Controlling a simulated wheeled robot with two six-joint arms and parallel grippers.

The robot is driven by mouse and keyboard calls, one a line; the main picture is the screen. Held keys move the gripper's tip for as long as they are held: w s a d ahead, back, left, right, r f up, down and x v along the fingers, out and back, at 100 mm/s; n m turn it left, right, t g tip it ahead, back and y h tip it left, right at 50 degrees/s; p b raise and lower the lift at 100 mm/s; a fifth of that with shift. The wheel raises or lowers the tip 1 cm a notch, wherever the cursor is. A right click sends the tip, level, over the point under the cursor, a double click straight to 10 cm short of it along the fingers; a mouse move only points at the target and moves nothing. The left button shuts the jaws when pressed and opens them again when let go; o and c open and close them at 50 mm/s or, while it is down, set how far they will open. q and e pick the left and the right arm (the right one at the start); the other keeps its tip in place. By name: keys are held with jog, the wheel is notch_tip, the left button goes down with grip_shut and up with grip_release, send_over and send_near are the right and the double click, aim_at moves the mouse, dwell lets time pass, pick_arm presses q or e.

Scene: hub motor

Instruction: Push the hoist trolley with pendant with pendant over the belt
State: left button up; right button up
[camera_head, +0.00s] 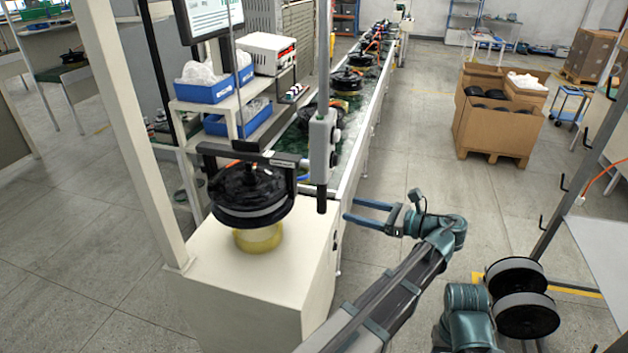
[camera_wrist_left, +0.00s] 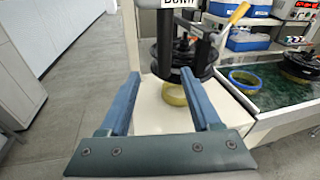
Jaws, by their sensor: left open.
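The pendant (camera_head: 322,148), a grey box with a dark lower end, hangs in front of the belt's near end. In the left wrist view its label (camera_wrist_left: 180,3) reads "DOWN" at the top edge. A black hoist frame (camera_head: 232,151) holds a black hub motor (camera_head: 250,190) at a yellow ring (camera_head: 259,238) on a cream cabinet; whether they touch is unclear. The green belt (camera_head: 350,133) runs away behind. My left gripper (camera_head: 345,209) is open and empty, right of the cabinet and pendant, fingers pointing left. The trolley's upper part is out of view. My right gripper is not seen.
A pale post (camera_head: 125,120) stands left of the cabinet (camera_head: 235,290). Shelves with blue bins (camera_head: 207,92) flank the belt. A cardboard box (camera_head: 500,125) stands at the right back. Black wheels (camera_head: 525,315) are at lower right.

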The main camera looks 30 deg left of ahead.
pick_arm(q)
jog(key=a+r+y, duration=0.1)
jog(key=a+r, duration=0.1)
jog(key=a, duration=1.2)
jog(key=shift+w+r+m, duration=0.25)
jog(key=shift+m, duration=0.15)
grip_shut()
dwell(1.1)
